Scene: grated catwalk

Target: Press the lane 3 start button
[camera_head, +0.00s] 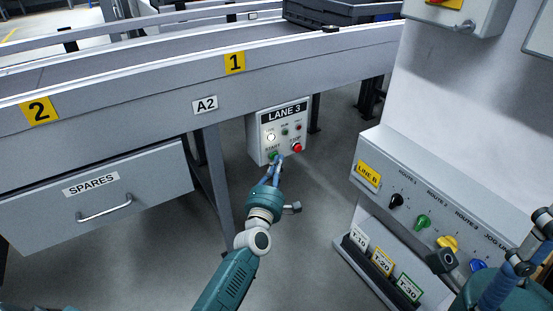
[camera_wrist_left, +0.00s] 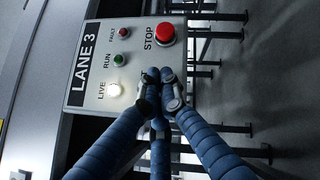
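The LANE 3 control box (camera_head: 280,112) is a pale panel under the conveyor side. It has a red STOP button (camera_head: 297,147), small RUN and FAULT lamps and a lit LIVE lamp (camera_wrist_left: 114,90). The green START button (camera_head: 272,156) shows only partly in the head view, beside my fingertips; in the wrist view my fingers hide it. My left gripper (camera_head: 278,162) has its blue fingers drawn together, empty, tips at the box's lower front. Whether they touch the button cannot be told. My right gripper (camera_head: 525,256) is at the right edge, partly cut off.
A conveyor with tags 2 (camera_head: 39,110) and 1 (camera_head: 235,63) runs across above. A SPARES drawer (camera_head: 100,197) is at left. A LINE B panel (camera_head: 430,205) with coloured knobs stands at right, near my right gripper. Floor between is clear.

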